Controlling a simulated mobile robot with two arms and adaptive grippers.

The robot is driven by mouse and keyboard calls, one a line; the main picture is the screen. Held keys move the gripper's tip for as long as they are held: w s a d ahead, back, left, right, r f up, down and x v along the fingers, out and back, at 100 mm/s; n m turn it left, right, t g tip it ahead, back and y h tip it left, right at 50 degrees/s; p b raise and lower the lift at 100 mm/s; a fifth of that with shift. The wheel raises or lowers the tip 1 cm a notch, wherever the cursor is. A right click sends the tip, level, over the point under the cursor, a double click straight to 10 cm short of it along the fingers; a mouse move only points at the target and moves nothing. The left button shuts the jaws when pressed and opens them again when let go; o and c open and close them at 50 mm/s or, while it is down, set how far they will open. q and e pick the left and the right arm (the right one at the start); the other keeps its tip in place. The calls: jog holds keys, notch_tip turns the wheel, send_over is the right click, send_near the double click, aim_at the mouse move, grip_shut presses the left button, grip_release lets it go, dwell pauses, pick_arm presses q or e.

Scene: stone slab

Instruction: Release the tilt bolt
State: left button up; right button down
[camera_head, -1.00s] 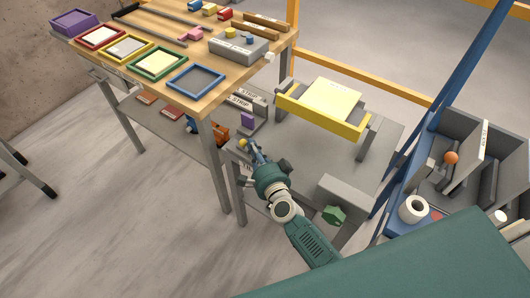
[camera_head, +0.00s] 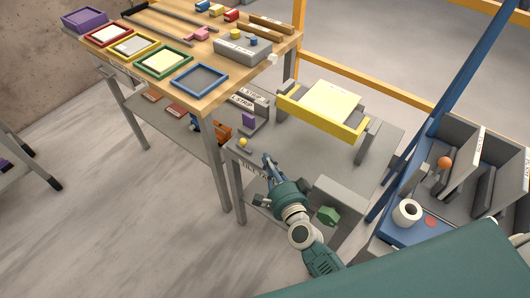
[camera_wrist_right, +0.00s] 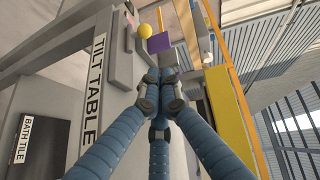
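The tilt table (camera_head: 300,150) is a grey stand with a "TILT TABLE" label, which also shows in the right wrist view (camera_wrist_right: 93,90). A small yellow ball knob (camera_head: 243,141), apparently the tilt bolt's, sits at its near left corner. In the right wrist view the yellow knob (camera_wrist_right: 145,30) stands beyond my fingertips, slightly left. My right gripper (camera_head: 267,159) is right of the knob and apart from it. Its blue fingers (camera_wrist_right: 158,80) come together at the tips with nothing visible between them. My left gripper is not in view.
A yellow-edged frame (camera_head: 325,109) stands on the tilt table. A green knob (camera_head: 327,215) sits at its near right. A wooden bench (camera_head: 150,40) with coloured frames is at left. A blue cart (camera_head: 412,232) with grey bins is at right. Open floor lies at lower left.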

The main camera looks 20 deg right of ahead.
jog(key=shift+s+d+r, duration=0.15)
jog(key=shift+s, duration=0.85)
jog(key=shift+s+d+r, duration=0.15)
jog(key=shift+s, duration=0.8)
